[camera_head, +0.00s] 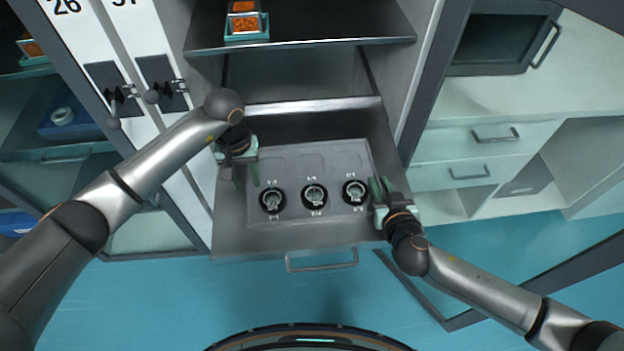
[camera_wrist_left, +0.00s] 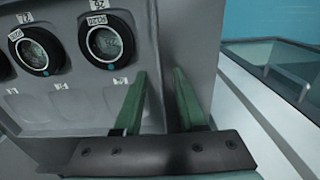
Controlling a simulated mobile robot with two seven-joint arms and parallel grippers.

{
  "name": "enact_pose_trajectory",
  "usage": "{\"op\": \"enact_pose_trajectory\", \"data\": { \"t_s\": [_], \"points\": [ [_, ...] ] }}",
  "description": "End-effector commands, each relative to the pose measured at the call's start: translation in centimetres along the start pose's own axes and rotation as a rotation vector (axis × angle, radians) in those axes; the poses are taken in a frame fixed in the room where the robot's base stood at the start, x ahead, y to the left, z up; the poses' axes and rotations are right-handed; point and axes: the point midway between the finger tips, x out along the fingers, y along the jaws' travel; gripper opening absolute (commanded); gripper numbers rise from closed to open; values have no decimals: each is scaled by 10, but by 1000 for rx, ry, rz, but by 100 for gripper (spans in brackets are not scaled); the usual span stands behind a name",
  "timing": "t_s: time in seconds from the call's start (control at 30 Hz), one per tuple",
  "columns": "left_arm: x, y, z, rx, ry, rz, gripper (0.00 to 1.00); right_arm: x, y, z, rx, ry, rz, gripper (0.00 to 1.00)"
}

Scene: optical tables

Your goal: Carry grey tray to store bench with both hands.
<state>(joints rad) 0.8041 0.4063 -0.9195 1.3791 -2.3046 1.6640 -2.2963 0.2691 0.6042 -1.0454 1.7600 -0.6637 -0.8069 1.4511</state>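The grey tray (camera_head: 310,160) lies flat in a pulled-out drawer (camera_head: 230,225) of the middle cabinet. It carries several recesses and three round black devices, one of them the left device (camera_head: 272,199). My left gripper (camera_head: 247,182) is at the tray's left edge, with its green fingers apart on either side of the rim. In the left wrist view, the fingers (camera_wrist_left: 159,75) are open, with the tray's rim (camera_wrist_left: 153,40) running between them. My right gripper (camera_head: 381,184) is at the tray's right edge, its green fingers slightly apart; contact with the rim is unclear.
A dark shelf (camera_head: 310,30) above the drawer holds a small teal bin (camera_head: 246,28) with orange contents. The drawer handle (camera_head: 322,262) faces the front. A white bench (camera_head: 540,95) with drawers stands right. Cabinet doors flank the left. Blue floor (camera_head: 170,300) is open in front.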

Motion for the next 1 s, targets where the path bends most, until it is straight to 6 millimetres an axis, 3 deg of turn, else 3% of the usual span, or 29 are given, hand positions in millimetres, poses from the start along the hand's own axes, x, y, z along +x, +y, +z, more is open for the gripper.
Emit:
{"op": "enact_pose_trajectory", "data": {
  "t_s": [0.1,0.27,0.43,1.0],
  "points": [
    [0,0,0,0,0,0,38,0,0,0,0,0,0,18],
    [0,0,0,0,0,0,20,0,0,0,0,0,0,0],
    [0,0,0,0,0,-1,1,0,0,0,0,0,0,0],
    [0,0,0,-1,0,-1,0,0,0,0,-1,0,1,0]
  ]
}}
